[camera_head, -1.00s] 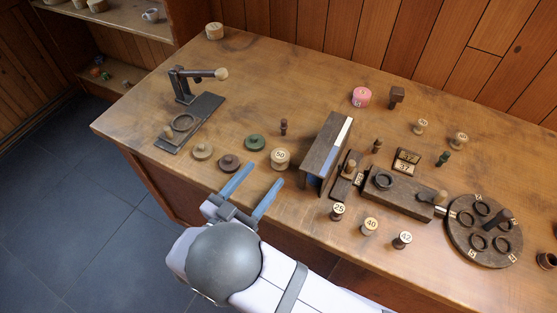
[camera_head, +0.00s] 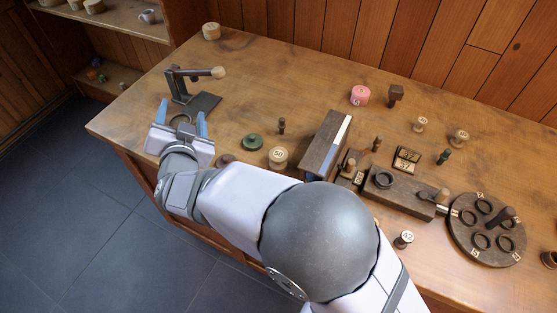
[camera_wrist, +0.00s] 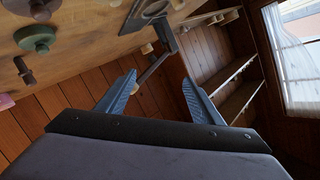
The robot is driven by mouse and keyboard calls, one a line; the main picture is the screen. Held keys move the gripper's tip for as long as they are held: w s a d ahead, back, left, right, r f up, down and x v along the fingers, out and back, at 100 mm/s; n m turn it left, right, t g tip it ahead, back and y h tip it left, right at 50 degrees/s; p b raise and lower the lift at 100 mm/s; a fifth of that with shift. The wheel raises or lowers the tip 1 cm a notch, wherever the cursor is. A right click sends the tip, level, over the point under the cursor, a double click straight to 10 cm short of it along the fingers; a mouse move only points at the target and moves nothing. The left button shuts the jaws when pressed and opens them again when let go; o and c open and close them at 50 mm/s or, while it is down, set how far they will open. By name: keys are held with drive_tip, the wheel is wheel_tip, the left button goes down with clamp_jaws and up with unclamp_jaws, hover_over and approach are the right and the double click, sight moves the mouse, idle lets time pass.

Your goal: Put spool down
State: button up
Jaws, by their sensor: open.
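My gripper (camera_head: 182,112) is open over the base of the dark lever press (camera_head: 203,103) at the table's left end, with nothing visible between its blue fingers. The wrist view also shows the open gripper (camera_wrist: 158,80), with the press's ringed base (camera_wrist: 152,10) beyond it. A pale spool marked 50 (camera_head: 278,157) stands upright on the table, well right of the gripper. A spool marked 42 (camera_head: 403,239) stands at the front right. Two pale spools, one (camera_head: 420,124) and another (camera_head: 459,138), stand at the back right. Which spool the task means I cannot tell.
A green disc (camera_head: 252,142), a dark peg (camera_head: 281,126) and a tilted dark board (camera_head: 325,146) stand mid-table. A dark block (camera_head: 400,191) and a round ringed plate (camera_head: 487,230) lie right. My arm hides part of the front edge.

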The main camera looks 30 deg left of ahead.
drive_tip(key=s+a+n+g+y, duration=0.2)
drive_tip(key=a+g, duration=0.2)
drive_tip(key=g+h+b, duration=0.3)
drive_tip(key=h+b, duration=0.1)
drive_tip(key=h, duration=0.7)
approach(278, 155)
drive_tip(key=shift+m, duration=0.4)
drive_tip(key=shift+d+p+x, duration=0.15)
drive_tip(key=shift+d+x, duration=0.05)
drive_tip(key=shift+x, duration=1.15)
drive_tip(key=shift+d+p+x, duration=0.15)
drive_tip(key=shift+d+x, duration=0.1)
drive_tip(key=shift+x, duration=1.15)
drive_tip(key=shift+a+p+x, duration=0.2)
drive_tip(key=shift+p+x, duration=0.1)
drive_tip(key=shift+x, duration=1.05)
drive_tip(key=shift+a+p+x, duration=0.2)
drive_tip(key=shift+p+x, duration=0.1)
drive_tip(key=shift+x, duration=1.05)
